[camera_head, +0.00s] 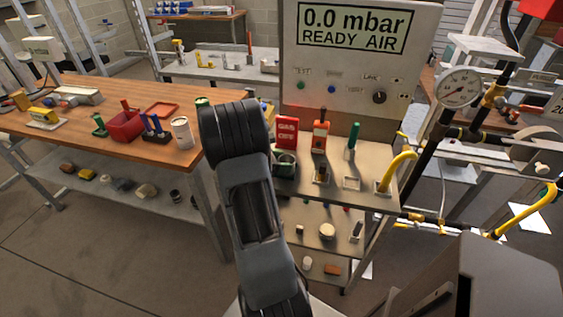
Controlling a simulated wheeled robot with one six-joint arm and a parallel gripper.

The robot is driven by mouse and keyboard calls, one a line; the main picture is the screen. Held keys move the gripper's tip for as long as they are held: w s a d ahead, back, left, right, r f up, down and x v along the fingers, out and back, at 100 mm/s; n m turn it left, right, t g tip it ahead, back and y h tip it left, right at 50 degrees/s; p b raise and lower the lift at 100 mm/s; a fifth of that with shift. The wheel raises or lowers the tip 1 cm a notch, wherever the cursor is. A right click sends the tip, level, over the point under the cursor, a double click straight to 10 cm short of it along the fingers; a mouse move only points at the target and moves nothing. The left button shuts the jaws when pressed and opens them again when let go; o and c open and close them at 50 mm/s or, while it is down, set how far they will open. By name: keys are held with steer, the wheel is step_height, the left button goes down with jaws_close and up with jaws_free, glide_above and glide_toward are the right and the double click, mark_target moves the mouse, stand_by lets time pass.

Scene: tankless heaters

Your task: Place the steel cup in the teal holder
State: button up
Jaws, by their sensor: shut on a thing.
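A dark green-teal round holder (286,166) stands on the steel shelf of the test stand, just right of my arm and below a red sign. My arm partly covers the shelf beside it. A pale grey cylinder (182,133) stands upright on the wooden bench, left of my arm. I cannot tell whether it is the steel cup. No other steel cup can be made out. My gripper's fingers are hidden behind my own dark arm, so what lies between them does not show.
The wooden bench (75,122) carries a red bin (126,127), a blue rack and several tools. On the steel stand (330,178) are a red sign (287,132), an orange meter (321,135) and a green-handled tool. A yellow hose (398,170) curves at its right.

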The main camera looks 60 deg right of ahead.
steer(key=shift+f, duration=0.1)
steer(key=o, duration=1)
steer(key=shift+w+a+r, duration=0.1)
steer(key=shift+r, duration=0.1)
steer(key=v, duration=1.1)
steer(key=shift+w+a+r, duration=0.2)
steer(key=shift+a, duration=0.15)
steer(key=s+a+r+m+t+y, duration=0.1)
steer(key=a+m+t+y, duration=0.4)
steer(key=a, duration=0.9)
steer(key=s+a+r+m+t+y, duration=0.2)
steer(key=a+m+t+y, duration=0.3)
steer(key=a, duration=1)
steer(key=shift+s+a+m+t+y, duration=0.25)
steer(key=shift+s+m+t+y, duration=0.15)
steer(key=shift+s+t+y, duration=0.3)
steer(key=shift+s, duration=0.1)
